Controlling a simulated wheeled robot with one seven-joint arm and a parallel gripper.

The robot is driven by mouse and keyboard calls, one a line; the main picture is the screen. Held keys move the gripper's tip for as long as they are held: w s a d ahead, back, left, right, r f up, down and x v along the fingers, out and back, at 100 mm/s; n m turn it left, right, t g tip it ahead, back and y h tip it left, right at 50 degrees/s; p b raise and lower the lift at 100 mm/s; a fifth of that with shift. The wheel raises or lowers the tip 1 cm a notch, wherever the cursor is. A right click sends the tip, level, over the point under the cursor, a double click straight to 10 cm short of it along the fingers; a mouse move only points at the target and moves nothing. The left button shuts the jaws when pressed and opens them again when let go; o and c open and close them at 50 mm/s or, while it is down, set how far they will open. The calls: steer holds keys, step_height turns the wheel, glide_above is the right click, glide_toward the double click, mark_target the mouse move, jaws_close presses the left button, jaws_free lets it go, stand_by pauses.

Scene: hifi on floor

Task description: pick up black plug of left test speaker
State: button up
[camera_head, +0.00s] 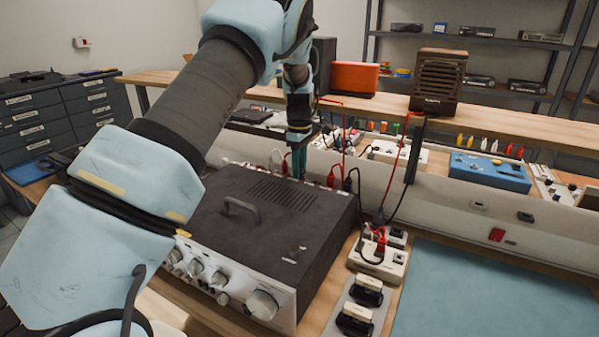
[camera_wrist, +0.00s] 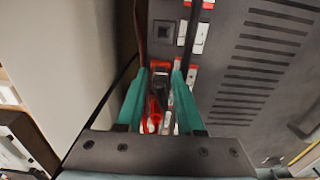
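My gripper (camera_head: 298,160) points down behind the back edge of the black amplifier (camera_head: 262,225). In the wrist view its two teal fingers are apart (camera_wrist: 160,72), on either side of a row of sockets. A red plug (camera_wrist: 154,110) shows between the fingers, with a dark plug (camera_wrist: 161,84) close by it; I cannot tell whether either is touched. In the head view red plugs (camera_head: 331,179) and a black plug (camera_head: 348,182) stand at the amplifier's back edge, right of the gripper. Which plug belongs to the left test speaker cannot be told.
A dark cabinet (camera_head: 323,62), an orange box (camera_head: 355,78) and a brown speaker (camera_head: 440,78) stand on the rear shelf. Red and black cables hang near the gripper. A power strip (camera_head: 380,262) lies right of the amplifier. The blue mat (camera_head: 490,300) is clear.

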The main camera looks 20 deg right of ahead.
steer(key=shift+c, duration=0.2)
jaws_close()
step_height(320, 180, up, 8)
steer(key=b, duration=0.3)
steer(key=shift+r, duration=0.25)
steer(key=shift+s+d+f, duration=0.5)
steer(key=shift+s+f, duration=0.15)
steer(key=shift+f, duration=0.4)
steer(key=shift+s+d+f, duration=0.55)
steer(key=shift+s+f, duration=0.1)
steer(key=shift+f, duration=0.45)
steer(key=shift+s+d+f, duration=0.5)
steer(key=shift+s+f, duration=0.15)
steer(key=shift+f, duration=0.4)
